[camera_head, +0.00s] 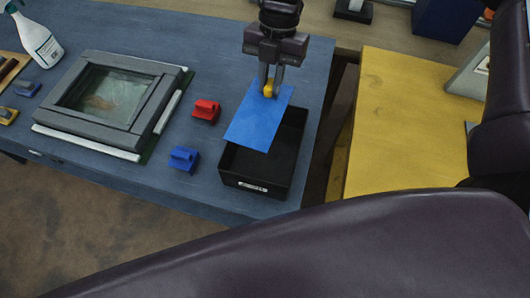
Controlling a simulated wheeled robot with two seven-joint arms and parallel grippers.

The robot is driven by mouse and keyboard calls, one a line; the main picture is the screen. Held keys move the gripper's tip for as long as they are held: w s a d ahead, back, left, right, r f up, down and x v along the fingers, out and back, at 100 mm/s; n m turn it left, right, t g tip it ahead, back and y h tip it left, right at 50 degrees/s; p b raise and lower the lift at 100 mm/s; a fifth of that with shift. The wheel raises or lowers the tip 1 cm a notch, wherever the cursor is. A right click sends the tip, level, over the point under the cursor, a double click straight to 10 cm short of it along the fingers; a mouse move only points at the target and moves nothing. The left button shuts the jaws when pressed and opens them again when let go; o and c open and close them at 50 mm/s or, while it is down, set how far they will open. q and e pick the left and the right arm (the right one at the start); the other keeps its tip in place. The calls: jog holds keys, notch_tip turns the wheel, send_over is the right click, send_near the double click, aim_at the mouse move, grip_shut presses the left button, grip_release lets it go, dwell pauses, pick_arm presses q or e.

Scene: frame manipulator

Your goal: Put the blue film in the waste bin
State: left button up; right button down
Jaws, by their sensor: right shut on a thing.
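The blue film (257,120) is a flat sheet hanging tilted from my right gripper (270,86). The gripper is shut on the film's upper edge, with a small yellow piece showing between the fingertips. A black open box (258,178), which looks like the waste bin, stands near the right end of the blue table. The film is above the bin and covers its left and back part in this view. I cannot tell whether the film touches the bin's rim. My left gripper is not in view.
A grey frame (112,138) with a glass pane lies on the blue table (215,62). Red (206,110) and blue (184,158) clamp-like pieces sit between frame and bin. A spray bottle (36,38) stands at the far left. A yellow table (405,130) is to the right across a gap.

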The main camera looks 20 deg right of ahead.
jog(key=shift+d+r+n, duration=0.1)
jog(key=shift+d+n, duration=0.1)
jog(key=shift+n, duration=0.1)
jog(key=shift+s+d+f, duration=0.1)
jog(key=shift+d+f, duration=0.05)
jog(key=shift+f, duration=0.1)
notch_tip(320, 180, down, 15)
jog(key=shift+b, duration=0.5)
jog(key=shift+f, duration=2.2)
pick_arm(q)
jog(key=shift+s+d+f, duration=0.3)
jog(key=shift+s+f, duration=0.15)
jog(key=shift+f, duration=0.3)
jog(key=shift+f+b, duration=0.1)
jog(key=shift+b, duration=0.25)
pick_arm(e)
jog(key=c, duration=1.4)
grip_release()
jog(key=shift+f, duration=0.1)
